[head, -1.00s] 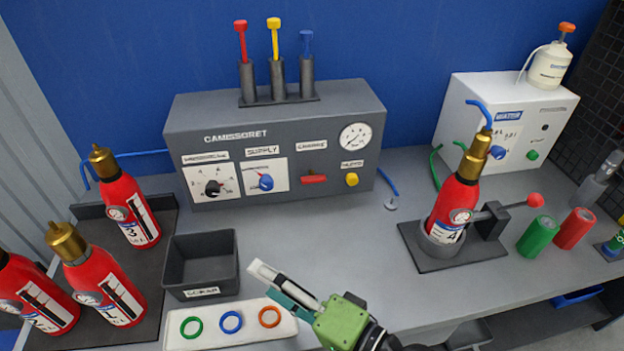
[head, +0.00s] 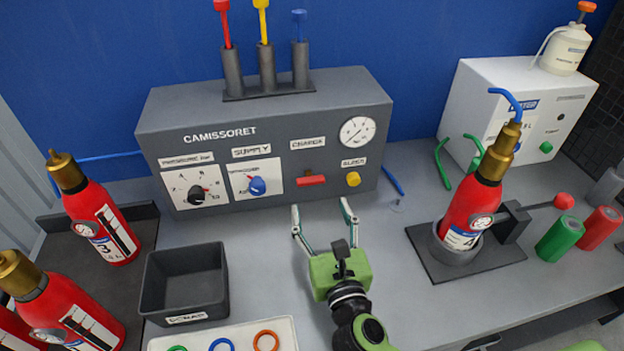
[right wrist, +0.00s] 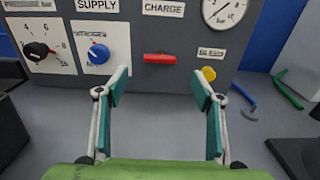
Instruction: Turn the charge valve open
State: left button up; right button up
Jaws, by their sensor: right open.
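The charge valve is a red lever (head: 311,181) under the CHARGE label on the front of the grey CAMISSORET panel (head: 262,108). The lever lies level, and it also shows in the right wrist view (right wrist: 160,58). My right gripper (head: 321,210) is open and empty in front of the panel, a little below the lever. In the right wrist view the fingertips (right wrist: 160,82) stand wide apart on either side of the lever, not touching it. My left gripper is out of view.
A blue supply knob (head: 257,186), a black dial (head: 197,195) and a yellow bleed button (head: 353,179) flank the lever. The gauge (head: 357,131) sits above right. A scrap bin (head: 184,283) stands left, and extinguisher 4 (head: 471,209) stands in a holder on the right.

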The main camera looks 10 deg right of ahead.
aim_at(312, 183)
jog(key=w+p, duration=0.1)
jog(key=w, duration=0.8)
jog(key=shift+s, duration=0.1)
jog(key=c, duration=1.1)
